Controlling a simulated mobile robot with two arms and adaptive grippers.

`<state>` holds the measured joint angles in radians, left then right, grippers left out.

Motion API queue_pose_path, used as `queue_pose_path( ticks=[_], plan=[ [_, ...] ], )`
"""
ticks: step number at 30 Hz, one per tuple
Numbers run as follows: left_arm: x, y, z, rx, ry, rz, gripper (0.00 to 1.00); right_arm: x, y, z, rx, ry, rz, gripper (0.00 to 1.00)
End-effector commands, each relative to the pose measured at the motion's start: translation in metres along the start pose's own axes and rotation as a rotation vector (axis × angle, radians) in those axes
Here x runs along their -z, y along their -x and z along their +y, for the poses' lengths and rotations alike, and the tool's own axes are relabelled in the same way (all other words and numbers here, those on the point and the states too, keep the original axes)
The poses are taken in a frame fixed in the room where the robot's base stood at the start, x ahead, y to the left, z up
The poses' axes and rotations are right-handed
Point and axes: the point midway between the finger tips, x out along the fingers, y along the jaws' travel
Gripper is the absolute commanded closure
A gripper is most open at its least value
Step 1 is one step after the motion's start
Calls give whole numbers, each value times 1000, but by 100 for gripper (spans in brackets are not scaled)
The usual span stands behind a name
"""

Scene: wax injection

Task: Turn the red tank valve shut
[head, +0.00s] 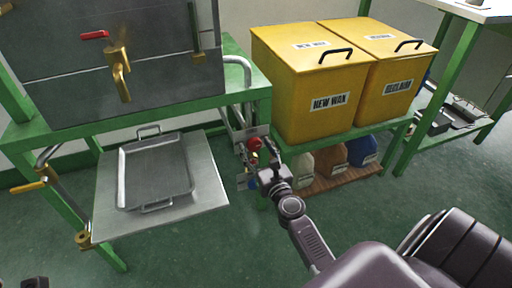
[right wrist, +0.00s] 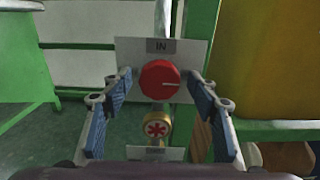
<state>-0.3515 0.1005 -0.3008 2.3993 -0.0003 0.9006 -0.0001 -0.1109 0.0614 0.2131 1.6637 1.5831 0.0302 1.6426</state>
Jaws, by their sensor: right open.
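A round red valve knob (right wrist: 160,80) with a white line pointing right sits on a pale plate (right wrist: 190,55) labelled IN. It also shows in the head view (head: 254,144), low at the right end of the green bench. My right gripper (head: 255,161) is open, with its blue-padded fingers on either side of the knob in the right wrist view. I see gaps between fingers and knob; contact is not visible. A brass fitting with a red star mark (right wrist: 158,129) sits below the knob.
A grey tank (head: 60,75) with a red lever (head: 95,35) and brass tap (head: 120,75) stands on the green bench. A metal tray (head: 155,175) lies on a lower shelf. Yellow NEW WAX (head: 300,105) and RECLAIM (head: 395,100) bins stand right. Green posts flank the valve.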

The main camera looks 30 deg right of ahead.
Motion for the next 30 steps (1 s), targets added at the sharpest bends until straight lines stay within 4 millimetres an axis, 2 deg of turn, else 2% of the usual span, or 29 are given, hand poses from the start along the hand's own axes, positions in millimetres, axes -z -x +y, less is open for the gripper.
queue_pose_path(
  ticks=[4,15,23,30],
  plan=[
    [0,0,0,0,0,0,60,0,0,0,0,1,0,47],
    [0,0,0,0,0,0,60,0,0,0,0,1,0,88],
    [0,0,0,0,0,0,60,0,0,0,0,26,0,88],
    [0,-2,0,0,-1,1,60,0,0,1,0,141,0,88]
  ],
)
